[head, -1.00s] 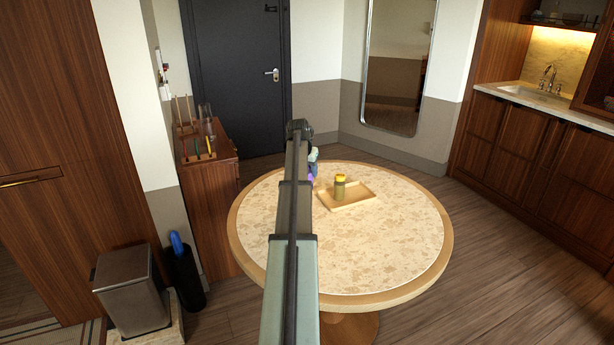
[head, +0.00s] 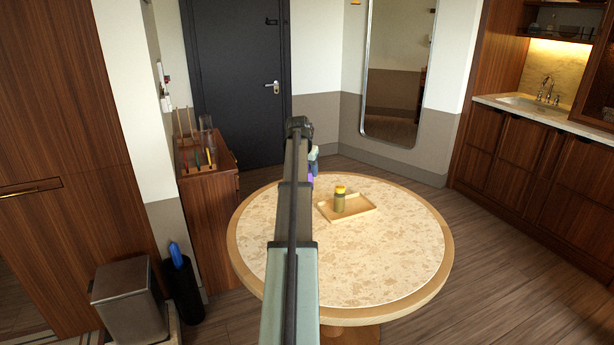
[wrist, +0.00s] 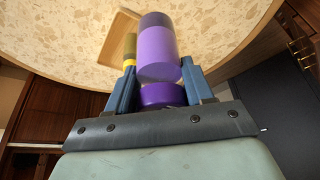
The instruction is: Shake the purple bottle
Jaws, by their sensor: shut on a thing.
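The purple bottle (wrist: 158,50) is between the two blue fingers of my gripper (wrist: 158,82) in the wrist view. My gripper is shut on it, and the bottle points away from the palm over the round table. In the head view my own arm hides most of the bottle, and only a small purple patch (head: 311,179) shows beside the gripper end. I cannot tell in the head view whether it touches the table.
A yellow-capped bottle (head: 340,199) stands on a wooden tray (head: 362,209) on the round table (head: 385,255), right of my gripper. The table's right and front are clear. A wooden rack (head: 197,163) stands on the cabinet at left.

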